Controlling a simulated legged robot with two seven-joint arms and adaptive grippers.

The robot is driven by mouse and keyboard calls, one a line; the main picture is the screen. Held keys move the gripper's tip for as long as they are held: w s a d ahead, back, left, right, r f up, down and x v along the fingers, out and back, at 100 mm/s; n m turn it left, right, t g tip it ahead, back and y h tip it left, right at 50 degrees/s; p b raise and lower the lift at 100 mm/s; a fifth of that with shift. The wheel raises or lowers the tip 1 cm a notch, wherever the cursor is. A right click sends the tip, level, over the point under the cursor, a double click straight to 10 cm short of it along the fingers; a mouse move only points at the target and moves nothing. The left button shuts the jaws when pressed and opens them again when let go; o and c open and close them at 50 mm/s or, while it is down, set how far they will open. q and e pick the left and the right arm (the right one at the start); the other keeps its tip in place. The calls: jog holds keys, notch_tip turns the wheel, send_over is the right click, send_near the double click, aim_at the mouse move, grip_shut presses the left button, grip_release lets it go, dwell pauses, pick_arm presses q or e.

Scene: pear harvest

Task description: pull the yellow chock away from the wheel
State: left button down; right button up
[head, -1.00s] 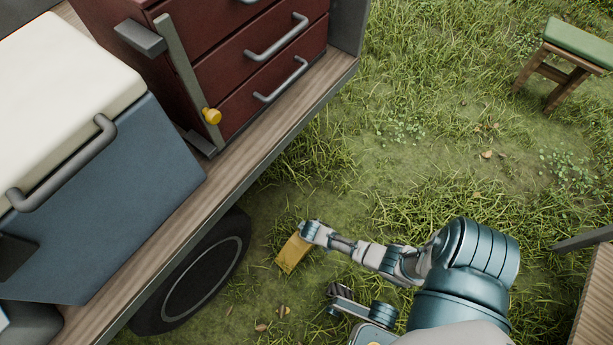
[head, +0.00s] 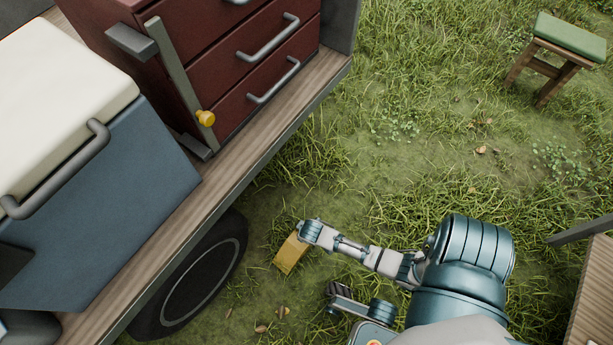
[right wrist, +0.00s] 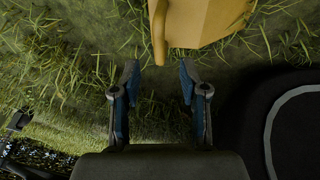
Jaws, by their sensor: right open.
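The yellow chock (head: 290,255) lies on the grass just right of the dark wheel (head: 194,281) in the head view. My right arm reaches in from the right, and its far end covers the chock's upper right corner. In the right wrist view my right gripper (right wrist: 158,78) is open and empty. The chock (right wrist: 205,20) is just beyond its fingertips, with a thin upright part (right wrist: 158,30) lined up with the gap between them. The wheel (right wrist: 290,120) is at the right there. My left gripper is not in view.
The cart's wooden bed (head: 222,190) overhangs the wheel and carries a blue cooler (head: 120,200) and a red drawer cabinet (head: 265,60). A green-topped stool (head: 570,38) stands at the upper right. Open grass lies between the cart and the stool.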

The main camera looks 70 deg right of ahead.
jog(key=shift+v, duration=2)
